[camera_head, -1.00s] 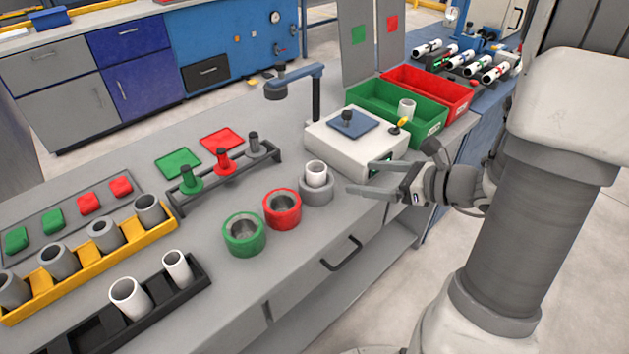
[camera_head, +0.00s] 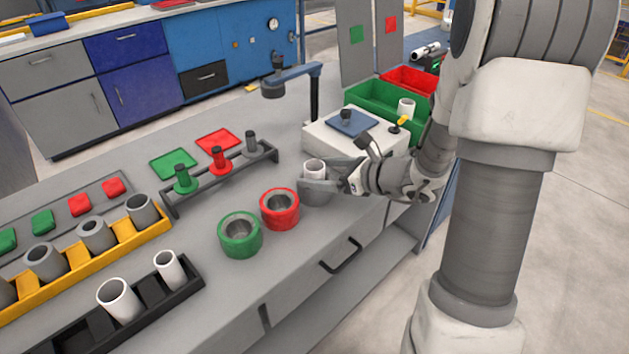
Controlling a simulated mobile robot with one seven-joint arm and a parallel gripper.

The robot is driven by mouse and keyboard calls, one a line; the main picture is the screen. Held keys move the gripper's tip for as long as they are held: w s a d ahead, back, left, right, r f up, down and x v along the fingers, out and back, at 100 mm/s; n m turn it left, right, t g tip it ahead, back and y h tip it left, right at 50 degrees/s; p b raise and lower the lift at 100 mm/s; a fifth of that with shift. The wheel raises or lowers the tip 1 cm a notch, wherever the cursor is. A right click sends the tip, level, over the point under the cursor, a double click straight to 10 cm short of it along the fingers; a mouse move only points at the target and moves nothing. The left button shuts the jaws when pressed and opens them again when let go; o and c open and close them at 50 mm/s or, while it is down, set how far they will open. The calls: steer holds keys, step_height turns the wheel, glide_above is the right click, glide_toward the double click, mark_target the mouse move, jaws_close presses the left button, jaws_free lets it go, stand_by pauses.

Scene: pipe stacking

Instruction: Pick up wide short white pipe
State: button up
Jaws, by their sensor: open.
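A white pipe (camera_head: 314,171) stands upright in a grey ring holder (camera_head: 317,196) near the bench's front edge. My gripper (camera_head: 316,176) is open around this pipe, with one finger on its far side and one on its near side. I cannot tell whether the fingers touch it. Two more white pipes stand in a black tray at front left: a wider one (camera_head: 118,301) and a narrower one (camera_head: 168,270). Another white pipe (camera_head: 407,107) stands in the green bin at the back right.
Red (camera_head: 279,209) and green (camera_head: 240,235) ring holders stand left of the grey one. A black rack (camera_head: 220,175) with pegs is behind. The black tray (camera_head: 190,297) and a yellow tray (camera_head: 70,265) of grey pipes lie left. A white box (camera_head: 325,138) and green bin (camera_head: 375,97) stand behind my gripper.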

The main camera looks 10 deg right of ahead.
jaws_close()
steer(key=shift+r, duration=0.1)
stand_by(0.3)
